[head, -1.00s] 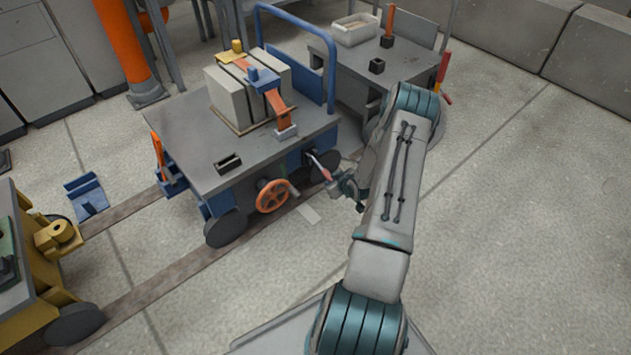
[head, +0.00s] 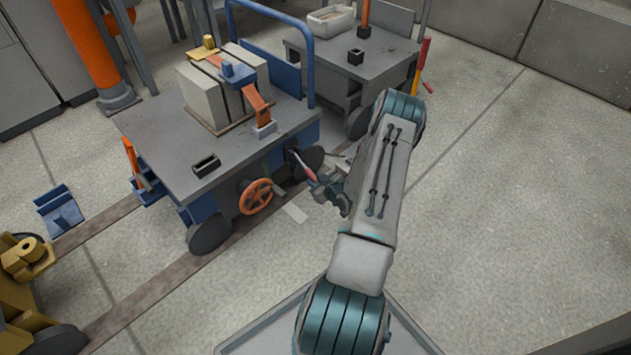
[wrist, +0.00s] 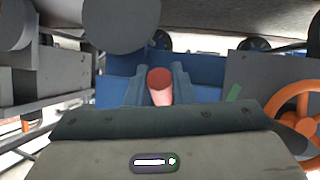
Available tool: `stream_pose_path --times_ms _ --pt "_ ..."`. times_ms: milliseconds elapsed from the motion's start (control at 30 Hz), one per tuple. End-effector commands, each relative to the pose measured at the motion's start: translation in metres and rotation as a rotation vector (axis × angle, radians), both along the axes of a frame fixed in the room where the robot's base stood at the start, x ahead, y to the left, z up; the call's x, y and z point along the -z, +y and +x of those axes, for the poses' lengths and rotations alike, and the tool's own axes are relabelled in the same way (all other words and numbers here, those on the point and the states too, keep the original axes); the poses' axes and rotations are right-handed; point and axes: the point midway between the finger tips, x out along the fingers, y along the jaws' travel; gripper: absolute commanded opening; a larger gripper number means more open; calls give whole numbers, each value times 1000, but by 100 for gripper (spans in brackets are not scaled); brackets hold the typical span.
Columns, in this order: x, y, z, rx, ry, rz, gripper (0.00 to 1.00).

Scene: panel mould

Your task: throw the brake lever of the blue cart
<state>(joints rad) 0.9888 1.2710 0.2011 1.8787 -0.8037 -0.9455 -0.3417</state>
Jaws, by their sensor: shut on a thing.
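The blue cart (head: 215,163) stands on the floor rails left of my arm, with a grey top and a blue push handle. Its brake lever (head: 305,168) has a red grip and sticks out from the side facing me, to the right of an orange handwheel (head: 256,196). My gripper (head: 325,186) is at the lever's outer end. In the wrist view the lever's red grip (wrist: 160,86) lies between the two fingers (wrist: 160,84), which are shut on it. The lever's pivot is hard to make out.
Grey blocks (head: 208,95) held by an orange clamp (head: 257,101) sit on the cart. A second grey cart (head: 350,65) with a red-handled lever (head: 422,62) stands behind. A yellow cart (head: 40,310) is at lower left. The floor at right is clear.

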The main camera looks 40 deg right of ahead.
Motion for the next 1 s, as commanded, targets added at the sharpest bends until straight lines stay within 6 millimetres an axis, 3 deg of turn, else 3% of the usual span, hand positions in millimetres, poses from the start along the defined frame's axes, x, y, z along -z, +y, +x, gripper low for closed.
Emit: stream_pose_path --times_ms 33,100,500,1000 --pt "1 -1 0 2 1 0 24" --pt "1 0 0 1 1 -1 43" --pt "-5 1 -6 -2 1 -1 43" --pt "-54 5 -97 1 2 1 43"
